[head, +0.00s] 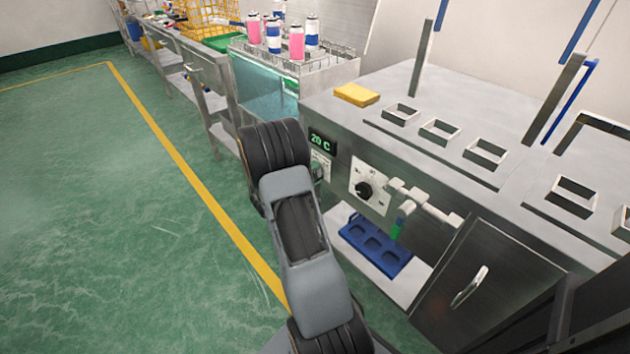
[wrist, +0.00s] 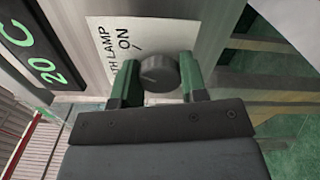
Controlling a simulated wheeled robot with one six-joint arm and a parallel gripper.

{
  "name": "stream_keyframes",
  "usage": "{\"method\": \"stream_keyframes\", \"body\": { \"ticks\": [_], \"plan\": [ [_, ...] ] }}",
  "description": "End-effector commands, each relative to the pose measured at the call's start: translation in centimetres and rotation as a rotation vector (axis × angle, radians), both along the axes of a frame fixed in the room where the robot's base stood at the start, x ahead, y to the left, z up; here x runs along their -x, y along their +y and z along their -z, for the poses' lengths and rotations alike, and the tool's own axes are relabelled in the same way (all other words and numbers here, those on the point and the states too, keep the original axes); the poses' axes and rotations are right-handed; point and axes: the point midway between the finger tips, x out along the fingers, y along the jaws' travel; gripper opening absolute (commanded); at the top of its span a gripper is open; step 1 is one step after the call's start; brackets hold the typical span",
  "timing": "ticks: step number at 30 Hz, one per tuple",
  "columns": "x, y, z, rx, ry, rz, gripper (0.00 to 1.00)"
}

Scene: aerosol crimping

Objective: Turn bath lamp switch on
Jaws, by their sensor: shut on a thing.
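The bath lamp switch is a round dark knob (wrist: 158,73) on a white plate (wrist: 110,28) marked "TH LAMP" and "ON" in the wrist view. My gripper (wrist: 159,82) has its green fingers on either side of the knob and is shut on it. I cannot tell which way the knob points. In the head view the switch plate (head: 320,163) shows only in part beside my arm, on the steel front panel. My arm hides the knob there, and most of my gripper.
A green "20 C" display (head: 321,141) sits just above the plate. Another dial (head: 365,190) is to its right on the panel. A blue tray (head: 375,246) lies below. A clear bath (head: 265,88) with cans above it stands behind. Green floor is open at left.

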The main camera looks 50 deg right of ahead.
Motion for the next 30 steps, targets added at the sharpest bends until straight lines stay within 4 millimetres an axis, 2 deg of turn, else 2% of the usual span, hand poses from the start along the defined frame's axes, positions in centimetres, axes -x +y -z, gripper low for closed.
{"method": "stream_keyframes", "body": {
  "ticks": [1,9,24,25,30],
  "plan": [
    [0.06,0.11,0.5,0.0,-0.018,-0.001,0.16],
    [0.08,0.11,0.3,0.007,-0.088,0.001,0.16],
    [0.1,0.09,0.21,0.006,-0.102,0.001,0.16],
    [0.11,0.09,0.21,0.007,-0.102,0.002,0.41],
    [0.11,0.01,0.14,0.009,-0.103,0.003,0.58]
  ]
}}
